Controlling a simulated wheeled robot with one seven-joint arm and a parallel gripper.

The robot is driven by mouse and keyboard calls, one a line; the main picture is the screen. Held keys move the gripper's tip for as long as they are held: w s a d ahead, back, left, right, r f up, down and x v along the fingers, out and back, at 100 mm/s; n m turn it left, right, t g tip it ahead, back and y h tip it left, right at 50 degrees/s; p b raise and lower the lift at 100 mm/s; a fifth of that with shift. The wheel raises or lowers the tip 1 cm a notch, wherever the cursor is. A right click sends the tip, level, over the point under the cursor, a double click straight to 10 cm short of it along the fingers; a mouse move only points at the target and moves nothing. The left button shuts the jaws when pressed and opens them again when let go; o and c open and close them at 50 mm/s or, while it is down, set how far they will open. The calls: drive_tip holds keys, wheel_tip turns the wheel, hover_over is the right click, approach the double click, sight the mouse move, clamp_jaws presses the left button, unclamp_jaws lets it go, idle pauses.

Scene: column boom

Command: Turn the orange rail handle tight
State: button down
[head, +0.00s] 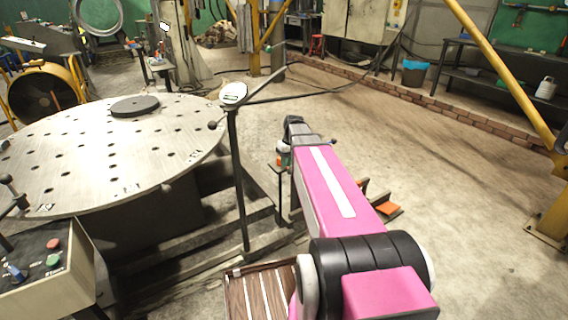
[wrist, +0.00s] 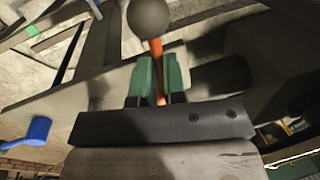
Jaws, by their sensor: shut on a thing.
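The orange rail handle (wrist: 156,52) shows in the wrist view as a thin orange rod with a dark round ball at its upper end. My gripper (wrist: 158,78) has green fingers on both sides of the rod and is shut on it just below the ball. The lower part of the rod passes between the fingers, and its far end is hidden behind the gripper body. In the head view my pink arm reaches forward, and its wrist covers most of the gripper and the handle. I cannot tell how tight the handle is.
A round perforated table (head: 85,150) with a black disc (head: 135,106) stands at left. A post with a white dial (head: 233,94) rises between it and my arm. A control box (head: 45,265) is at lower left. A blue knob (wrist: 37,129) shows at the wrist view's left. Floor at right is open.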

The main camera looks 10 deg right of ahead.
drive_tip(key=shift+w+d+n, duration=0.15)
drive_tip(key=shift+d+n, duration=0.05)
drive_tip(key=shift+n, duration=0.3)
drive_tip(key=c, duration=1.2)
unclamp_jaws()
drive_tip(key=r, duration=0.3)
drive_tip(key=d+r, duration=0.1)
drive_tip(key=r, duration=0.3)
drive_tip(key=d+r, duration=0.1)
drive_tip(key=r, duration=0.2)
drive_tip(key=shift+w+r, duration=0.35)
